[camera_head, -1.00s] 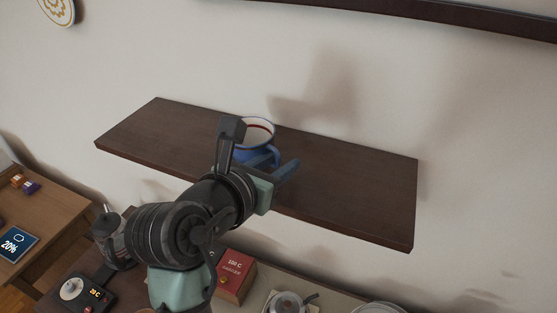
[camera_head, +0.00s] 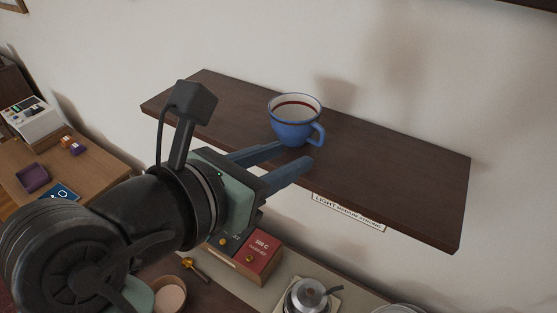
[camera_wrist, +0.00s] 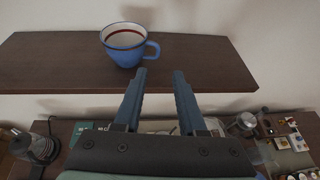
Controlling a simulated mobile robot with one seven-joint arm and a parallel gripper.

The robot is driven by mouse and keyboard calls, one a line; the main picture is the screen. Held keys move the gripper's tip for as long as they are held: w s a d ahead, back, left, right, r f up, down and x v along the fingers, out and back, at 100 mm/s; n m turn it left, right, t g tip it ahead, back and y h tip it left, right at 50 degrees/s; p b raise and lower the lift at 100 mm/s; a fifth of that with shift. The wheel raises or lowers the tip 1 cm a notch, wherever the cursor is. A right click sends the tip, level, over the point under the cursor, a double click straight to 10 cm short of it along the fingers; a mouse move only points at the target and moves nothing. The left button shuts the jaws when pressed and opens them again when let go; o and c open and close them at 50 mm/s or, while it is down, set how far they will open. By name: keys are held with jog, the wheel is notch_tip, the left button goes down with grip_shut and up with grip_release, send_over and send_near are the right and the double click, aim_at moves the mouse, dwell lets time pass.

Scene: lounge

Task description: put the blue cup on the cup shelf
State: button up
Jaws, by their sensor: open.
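The blue cup (camera_head: 294,120) stands upright on the dark wooden wall shelf (camera_head: 390,175). It has a white inside with a red-brown ring, and its handle points right. My gripper (camera_head: 293,156) is open and empty, just in front of the cup at the shelf's front edge. In the wrist view the cup (camera_wrist: 125,44) stands on the shelf (camera_wrist: 200,70) beyond and left of my two fingers (camera_wrist: 161,75). The fingers look apart from the cup, with nothing between them.
A label strip (camera_head: 348,212) is on the shelf's front edge. Below are a red box (camera_head: 257,252), a metal pot (camera_head: 308,296) and a brown bowl (camera_head: 170,297). A side table with a white device (camera_head: 37,120) is at left. The shelf right of the cup is clear.

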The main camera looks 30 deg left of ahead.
jog(key=shift+s+r, duration=0.15)
jog(key=shift+s, duration=0.2)
jog(key=w+d+r+m+t+y, duration=0.1)
jog(key=w+d+r+m+t, duration=0.2)
jog(key=r+m, duration=0.5)
jog(key=w+d+r+m+t+y, duration=0.1)
jog(key=w+d+r+m+t, duration=0.25)
jog(key=r+m, duration=0.45)
jog(key=s+d+r+m+t, duration=0.3)
jog(key=r+m, duration=0.3)
jog(key=m, duration=0.3)
jog(key=s+d+r+m+t, duration=0.3)
jog(key=d+r+m, duration=0.3)
jog(key=m, duration=0.3)
jog(key=shift+r+t, duration=0.35)
jog(key=shift+t, duration=0.4)
